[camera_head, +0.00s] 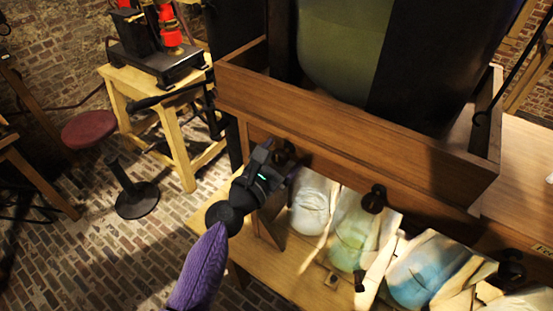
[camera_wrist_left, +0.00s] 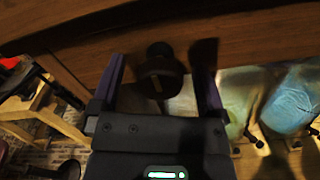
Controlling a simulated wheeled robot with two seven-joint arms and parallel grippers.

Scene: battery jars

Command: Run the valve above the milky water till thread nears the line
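The milky white jar (camera_head: 312,203) stands on the light wooden bench below the brown trough. Above it, a round black valve knob (camera_head: 284,153) sticks out of the trough's front. My left gripper (camera_head: 277,166) is at this knob. In the left wrist view the purple fingers of my left gripper (camera_wrist_left: 160,82) are spread, one on each side of the black knob (camera_wrist_left: 162,62). Gaps show between the fingers and the knob. I cannot make out a thread or a line on the jar. My right gripper is in neither view.
A greenish jar (camera_head: 350,238) and a blue jar (camera_head: 424,272) stand to the right, with another black valve (camera_head: 375,198) between and above. The wooden trough (camera_head: 340,125) overhangs them. A yellow table (camera_head: 180,130) and a red stool (camera_head: 88,128) are at left.

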